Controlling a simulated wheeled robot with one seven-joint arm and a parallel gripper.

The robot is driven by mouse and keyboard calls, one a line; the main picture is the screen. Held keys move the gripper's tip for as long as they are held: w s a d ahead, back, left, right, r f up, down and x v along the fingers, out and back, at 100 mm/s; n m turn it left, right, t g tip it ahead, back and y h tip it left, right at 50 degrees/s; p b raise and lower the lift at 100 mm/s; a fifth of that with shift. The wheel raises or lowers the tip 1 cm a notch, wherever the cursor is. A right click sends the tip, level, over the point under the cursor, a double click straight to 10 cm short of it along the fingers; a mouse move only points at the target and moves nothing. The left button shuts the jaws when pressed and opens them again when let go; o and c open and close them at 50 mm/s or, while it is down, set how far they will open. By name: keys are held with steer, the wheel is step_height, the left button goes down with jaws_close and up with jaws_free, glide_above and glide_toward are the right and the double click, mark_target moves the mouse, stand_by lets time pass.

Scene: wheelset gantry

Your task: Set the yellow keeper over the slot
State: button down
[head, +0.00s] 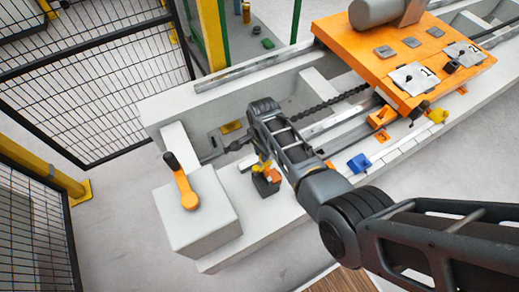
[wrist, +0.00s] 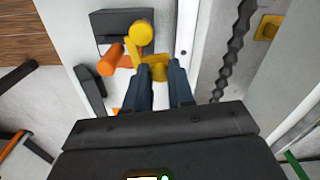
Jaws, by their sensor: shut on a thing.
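The yellow keeper (wrist: 157,71) has a bent body and a round knob at its far end in the wrist view. My gripper (wrist: 166,80) is shut on its near end, between the two dark fingertips. The keeper's knob end overlaps a dark block (wrist: 110,20) and an orange cylindrical piece lies close to its left side. In the head view the keeper (head: 257,167) shows small by the dark block (head: 266,187), beside my arm. My fingers are hidden there. I cannot make out the slot, or whether the keeper touches the block.
A pale box with an orange lever (head: 186,190) stands at the left end of the gantry bed. A blue piece (head: 359,163) sits on the bed's front rail. The orange carriage (head: 390,50) is at the back right. Mesh fencing (head: 90,90) stands at the left.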

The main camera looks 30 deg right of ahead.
steer(key=shift+s+d+m+p, duration=0.2)
steer(key=shift+s+m+p, duration=0.15)
steer(key=shift+m, duration=0.65)
steer(key=c, duration=1)
jaws_free()
steer(key=shift+o, duration=0.2)
steer(key=shift+r, duration=3.9)
